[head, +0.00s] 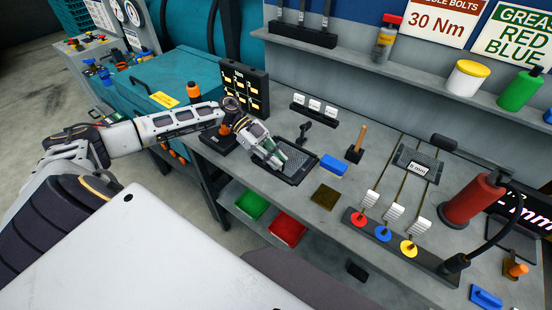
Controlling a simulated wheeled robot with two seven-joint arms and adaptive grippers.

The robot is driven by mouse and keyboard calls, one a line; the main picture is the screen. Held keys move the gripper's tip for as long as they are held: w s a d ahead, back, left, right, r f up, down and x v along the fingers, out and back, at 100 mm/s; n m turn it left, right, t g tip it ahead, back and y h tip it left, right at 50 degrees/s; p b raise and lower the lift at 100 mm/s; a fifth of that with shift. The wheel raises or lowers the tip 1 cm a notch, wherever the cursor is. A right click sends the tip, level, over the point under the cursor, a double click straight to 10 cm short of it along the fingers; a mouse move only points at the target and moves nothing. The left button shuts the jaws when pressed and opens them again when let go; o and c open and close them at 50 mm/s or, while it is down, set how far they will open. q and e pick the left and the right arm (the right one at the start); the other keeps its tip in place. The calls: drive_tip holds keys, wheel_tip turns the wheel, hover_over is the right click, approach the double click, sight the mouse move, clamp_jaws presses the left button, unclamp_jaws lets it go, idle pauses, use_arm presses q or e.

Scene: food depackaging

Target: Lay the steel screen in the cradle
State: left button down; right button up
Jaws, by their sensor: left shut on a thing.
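My left gripper (277,161) is over the left part of the bench, its fingers pointing down and to the right. It is shut on the dark steel screen (297,170), which shows only partly beneath the fingers. The screen is at a dark, shallow rectangular frame, seemingly the cradle (299,181), near the bench's front edge. The fingers hide part of both, and I cannot tell whether the screen lies flat in the frame or just above it. My right gripper is not in view.
A blue block (334,165) and a brown pad (325,196) lie right of the frame. A wood-handled tool (357,146) stands behind. A labelled mesh plate (432,165), coloured knobs (384,233) and a red cylinder (473,200) are farther right. Green and red bins sit below.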

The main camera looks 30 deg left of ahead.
use_arm(q)
drive_tip(key=c, duration=1.7)
unclamp_jaws()
drive_tip(key=shift+f, duration=0.1)
drive_tip(key=shift+o, duration=1.1)
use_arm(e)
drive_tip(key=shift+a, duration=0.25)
use_arm(q)
drive_tip(key=b+v, duration=0.2)
drive_tip(key=v, duration=0.8)
drive_tip(key=shift+a, duration=0.15)
drive_tip(key=shift+v, duration=0.95)
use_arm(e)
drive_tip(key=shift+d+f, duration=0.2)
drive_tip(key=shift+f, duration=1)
